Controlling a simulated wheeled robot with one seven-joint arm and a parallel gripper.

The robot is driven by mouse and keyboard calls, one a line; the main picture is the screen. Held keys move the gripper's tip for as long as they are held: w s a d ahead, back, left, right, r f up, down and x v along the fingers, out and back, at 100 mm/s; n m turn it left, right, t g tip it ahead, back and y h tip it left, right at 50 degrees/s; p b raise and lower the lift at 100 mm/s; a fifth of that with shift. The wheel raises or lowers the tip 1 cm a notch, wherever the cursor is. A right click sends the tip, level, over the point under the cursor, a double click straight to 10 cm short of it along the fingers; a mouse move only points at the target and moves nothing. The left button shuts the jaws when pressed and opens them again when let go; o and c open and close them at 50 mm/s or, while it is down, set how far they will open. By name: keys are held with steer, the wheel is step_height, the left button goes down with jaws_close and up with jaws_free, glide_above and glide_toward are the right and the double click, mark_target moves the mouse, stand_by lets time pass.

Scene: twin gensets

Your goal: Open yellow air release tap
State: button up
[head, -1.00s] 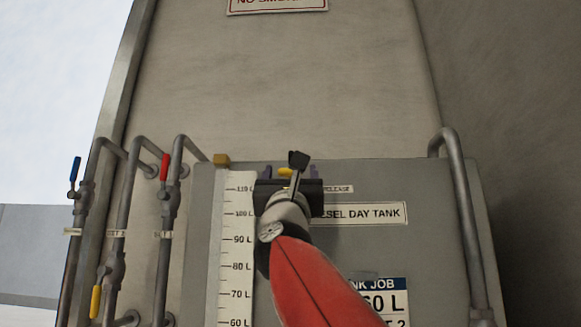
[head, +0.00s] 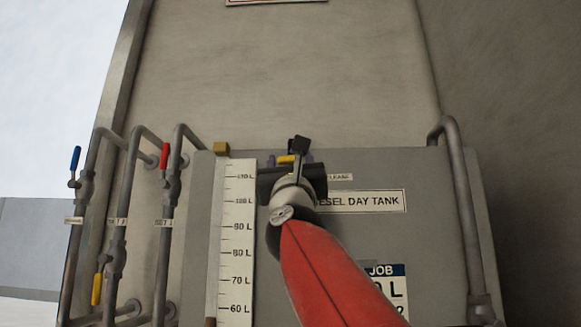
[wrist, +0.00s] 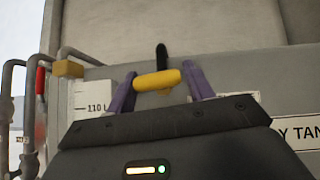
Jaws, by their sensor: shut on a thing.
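The yellow air release tap (wrist: 157,80) shows in the wrist view as a short, nearly level yellow bar between my two purple fingers. My gripper (wrist: 160,82) is shut on it, one finger at each end of the bar. In the head view the yellow tap (head: 287,159) shows as a small strip at the top of the grey day tank, partly hidden by my gripper (head: 290,160) and wrist. A label ending in "LEASE" (head: 340,177) sits just right of it.
The grey diesel day tank (head: 420,240) has a white litre scale (head: 237,240) on its left. Pipes with red (head: 165,156), blue (head: 75,159) and yellow (head: 97,289) valve handles stand further left. A grey pipe (head: 463,220) runs down the right side.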

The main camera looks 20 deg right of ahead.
steer(key=shift+n+g+y+b, duration=0.3)
steer(key=shift+n+y+b, duration=0.85)
steer(key=shift+n+y, duration=3.15)
steer(key=n+g+y, duration=0.1)
steer(key=n, duration=0.1)
steer(key=n+y+p, duration=0.1)
steer(key=n, duration=0.1)
steer(key=n+g+y+p, duration=0.1)
steer(key=n+y, duration=0.1)
steer(key=shift+d+r+g, duration=0.1)
steer(key=shift+r+g, duration=0.2)
steer(key=n+g+y+p, duration=0.1)
steer(key=n+g+p, duration=0.1)
steer(key=n+p, duration=0.1)
steer(key=n+g+p, duration=0.2)
steer(key=n+p, duration=0.1)
steer(key=shift+r+y, duration=0.15)
steer(key=shift+y, duration=0.25)
steer(key=n+g+p, duration=0.2)
steer(key=p, duration=0.1)
steer(key=shift+f+n+g+p, duration=0.3)
steer(key=shift+n+p, duration=0.15)
steer(key=shift+n, duration=0.15)
steer(key=shift+f, duration=0.1)
steer(key=o, duration=0.8)
